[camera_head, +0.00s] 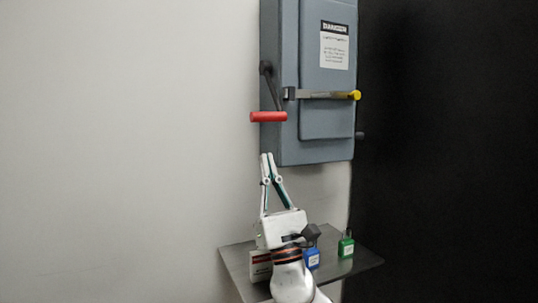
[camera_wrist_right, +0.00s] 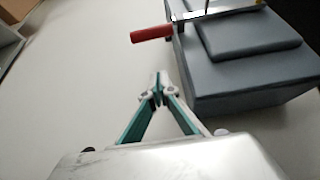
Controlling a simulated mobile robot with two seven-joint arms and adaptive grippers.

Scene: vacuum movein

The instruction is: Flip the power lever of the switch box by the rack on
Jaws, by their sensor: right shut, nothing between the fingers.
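The grey switch box (camera_head: 326,80) is mounted on the white wall. Its power lever is a dark arm on the box's left side with a red handle (camera_head: 268,117) at its lower end, so the lever points down. In the right wrist view the red handle (camera_wrist_right: 152,34) is ahead, above and slightly left of the fingertips. My right gripper (camera_head: 267,155) is shut and empty, pointing up just below the red handle, with a gap between them. It also shows in the right wrist view (camera_wrist_right: 159,76). My left gripper is not in view.
A dark shelf (camera_head: 236,262) is below the box, behind my right wrist. A blue padlock (camera_head: 312,259) and a green padlock (camera_head: 346,245) stand on it. A yellow-tipped latch bar (camera_head: 325,95) crosses the box front. A black surface (camera_head: 450,130) fills the right. The wall left is clear.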

